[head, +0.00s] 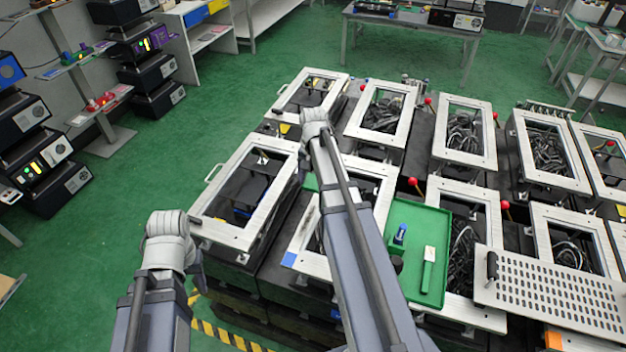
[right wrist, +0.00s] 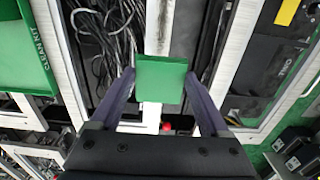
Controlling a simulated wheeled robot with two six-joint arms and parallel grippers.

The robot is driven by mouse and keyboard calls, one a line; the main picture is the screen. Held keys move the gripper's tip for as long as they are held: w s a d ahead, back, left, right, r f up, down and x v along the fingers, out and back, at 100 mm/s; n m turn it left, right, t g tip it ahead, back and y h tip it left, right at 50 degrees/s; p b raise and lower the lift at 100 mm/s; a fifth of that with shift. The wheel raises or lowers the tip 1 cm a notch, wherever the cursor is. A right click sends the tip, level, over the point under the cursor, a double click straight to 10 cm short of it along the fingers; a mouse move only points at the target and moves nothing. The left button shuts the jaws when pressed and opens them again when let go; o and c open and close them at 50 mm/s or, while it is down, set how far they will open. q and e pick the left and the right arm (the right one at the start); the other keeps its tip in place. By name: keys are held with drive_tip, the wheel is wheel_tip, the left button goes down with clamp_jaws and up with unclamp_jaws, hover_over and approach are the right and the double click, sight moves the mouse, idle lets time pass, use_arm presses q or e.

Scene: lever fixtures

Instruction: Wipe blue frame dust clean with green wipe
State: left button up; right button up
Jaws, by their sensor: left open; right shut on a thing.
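The green wipe (right wrist: 161,82) is a small green block between the two fingertips of my right gripper (right wrist: 159,76), which is shut on it. It hangs over metal frames with dark cables below. In the head view my right arm reaches forward over the fixtures, and its gripper is hard to make out there. The blue-marked frame (head: 301,238) stands left of my right arm, which covers part of it; its blue corner faces the front. My left gripper (head: 196,272) is low at the left, open, apart from the fixtures.
A green tray (head: 440,226) lies right of my right arm, holding a blue bottle (head: 400,234) and a white-and-green item (head: 428,268). A perforated plate (head: 555,295) lies at the right. Several framed boxes with red-knobbed levers crowd the bench. Green floor is free at the left.

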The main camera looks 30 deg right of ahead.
sight(313, 184)
drive_tip(key=shift+f+b, duration=1.9)
drive_tip(key=shift+f, duration=0.15)
drive_tip(key=shift+s+r, duration=0.1)
drive_tip(key=shift+s+a+r+t+h, duration=0.1)
drive_tip(key=shift+s+t+h, duration=0.05)
drive_tip(key=shift+t+h, duration=0.15)
drive_tip(key=shift+r+t+h, duration=0.1)
drive_tip(key=shift+t+h, duration=0.2)
drive_tip(key=shift+h, duration=0.1)
drive_tip(key=shift+w, duration=0.25)
drive_tip(key=shift+w, duration=0.1)
